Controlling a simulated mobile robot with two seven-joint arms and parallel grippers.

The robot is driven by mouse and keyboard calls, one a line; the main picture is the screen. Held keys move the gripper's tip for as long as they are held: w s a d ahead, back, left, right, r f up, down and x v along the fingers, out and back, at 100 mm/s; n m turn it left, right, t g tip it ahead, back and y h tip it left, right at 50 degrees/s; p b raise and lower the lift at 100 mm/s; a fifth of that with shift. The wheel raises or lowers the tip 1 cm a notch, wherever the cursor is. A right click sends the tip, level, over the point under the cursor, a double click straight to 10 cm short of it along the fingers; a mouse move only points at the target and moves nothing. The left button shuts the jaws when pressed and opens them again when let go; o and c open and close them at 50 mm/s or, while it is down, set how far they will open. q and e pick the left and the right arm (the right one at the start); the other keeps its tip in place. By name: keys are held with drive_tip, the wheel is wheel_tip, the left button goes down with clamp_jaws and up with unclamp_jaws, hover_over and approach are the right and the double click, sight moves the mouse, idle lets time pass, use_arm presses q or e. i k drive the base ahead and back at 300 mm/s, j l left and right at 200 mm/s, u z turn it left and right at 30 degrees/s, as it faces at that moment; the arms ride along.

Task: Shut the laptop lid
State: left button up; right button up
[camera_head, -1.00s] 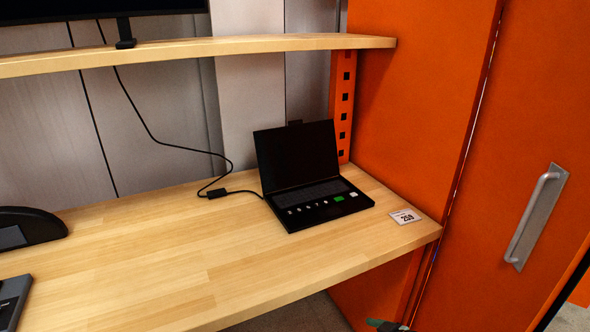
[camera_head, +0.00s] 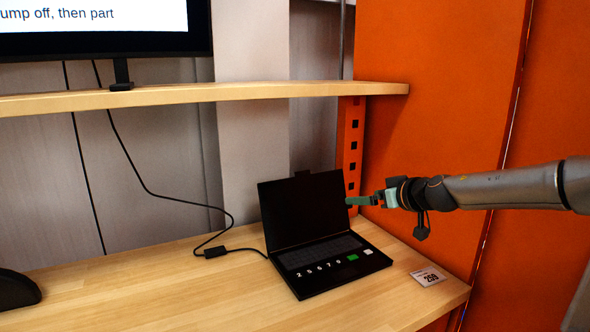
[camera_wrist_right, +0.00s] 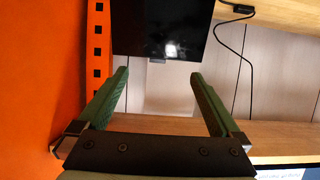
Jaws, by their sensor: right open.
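The black laptop stands open on the wooden table, its lid (camera_head: 303,208) raised and leaning slightly back, its keyboard base (camera_head: 330,264) flat. My right gripper (camera_head: 358,201) comes in from the right, in the air just right of the lid at about the height of its upper half. It looks apart from the lid. In the right wrist view, which appears upside down, the two green fingers of the right gripper (camera_wrist_right: 158,73) are spread with nothing between them, and the dark lid (camera_wrist_right: 165,32) shows beyond their tips. My left gripper is not in view.
A wooden shelf (camera_head: 210,95) with a monitor (camera_head: 100,25) runs above the table (camera_head: 170,290). An orange cabinet (camera_head: 435,90) stands right of the laptop. A cable with a small black box (camera_head: 215,252) leads to the laptop. A label 259 (camera_head: 428,276) lies at the table's right end.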

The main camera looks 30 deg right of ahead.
sight(306, 206)
drive_tip(key=i+l, duration=0.15)
drive_tip(key=i, duration=0.55)
drive_tip(key=i+l, duration=0.1)
drive_tip(key=l, duration=0.15)
drive_tip(key=i+l, duration=0.1)
drive_tip(key=l, duration=0.15)
